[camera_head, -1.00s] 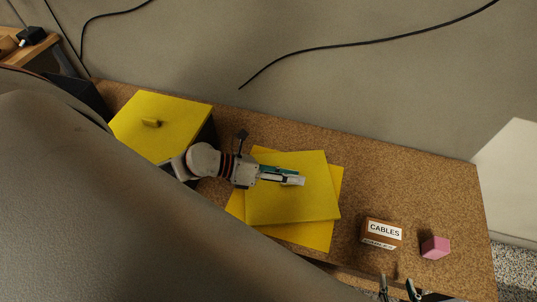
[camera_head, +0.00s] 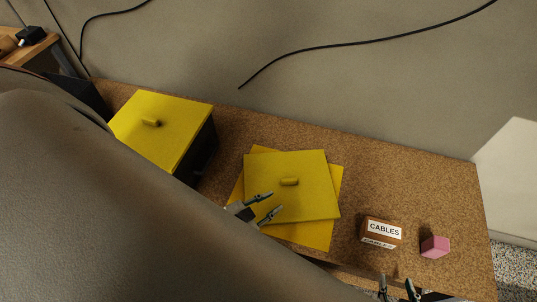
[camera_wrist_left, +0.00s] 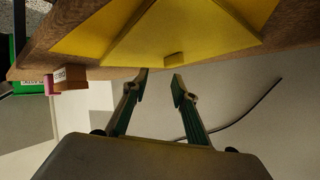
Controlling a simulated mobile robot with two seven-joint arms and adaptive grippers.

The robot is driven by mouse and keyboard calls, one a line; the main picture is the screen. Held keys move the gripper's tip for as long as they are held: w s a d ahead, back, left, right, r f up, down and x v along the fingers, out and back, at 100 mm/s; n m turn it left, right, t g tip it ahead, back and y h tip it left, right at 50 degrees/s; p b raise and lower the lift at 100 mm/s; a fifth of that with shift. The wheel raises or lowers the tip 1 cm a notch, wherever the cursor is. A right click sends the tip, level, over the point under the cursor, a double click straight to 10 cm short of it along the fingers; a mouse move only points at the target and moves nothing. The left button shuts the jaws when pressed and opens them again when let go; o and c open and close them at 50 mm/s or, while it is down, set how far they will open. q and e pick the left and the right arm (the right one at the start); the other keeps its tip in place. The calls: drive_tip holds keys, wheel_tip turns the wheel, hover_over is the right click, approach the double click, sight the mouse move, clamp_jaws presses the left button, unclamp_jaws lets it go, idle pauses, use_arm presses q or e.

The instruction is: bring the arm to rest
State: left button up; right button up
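My left gripper (camera_head: 268,207) is open and empty over the lower left part of the stacked yellow panels. In the left wrist view its two fingers (camera_wrist_left: 160,86) stand apart with nothing between them. The upper yellow panel (camera_head: 308,205) lies turned on a second yellow sheet (camera_head: 322,236) and has a small yellow handle (camera_head: 289,182). My right gripper (camera_head: 399,288) shows at the bottom edge, its two fingertips apart and nothing seen between them. Most of my left arm is hidden behind the large grey-brown shape on the left.
A dark box with a yellow lid (camera_head: 165,125) stands on the cork-coloured table (camera_head: 420,184) at the left. A brown CABLES box (camera_head: 378,241) and a pink block (camera_head: 435,246) stand at the right. A black cable (camera_head: 340,47) runs along the wall behind. The table's back right is clear.

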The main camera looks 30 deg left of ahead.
use_arm(q)
drive_tip(key=shift+s+d+f+n+g, duration=0.25)
drive_tip(key=shift+s+f+n, duration=0.2)
drive_tip(key=shift+s+f, duration=0.1)
drive_tip(key=shift+s+d+f+n+g, duration=0.25)
drive_tip(key=shift+s+f+n, duration=0.2)
drive_tip(key=shift+s, duration=0.1)
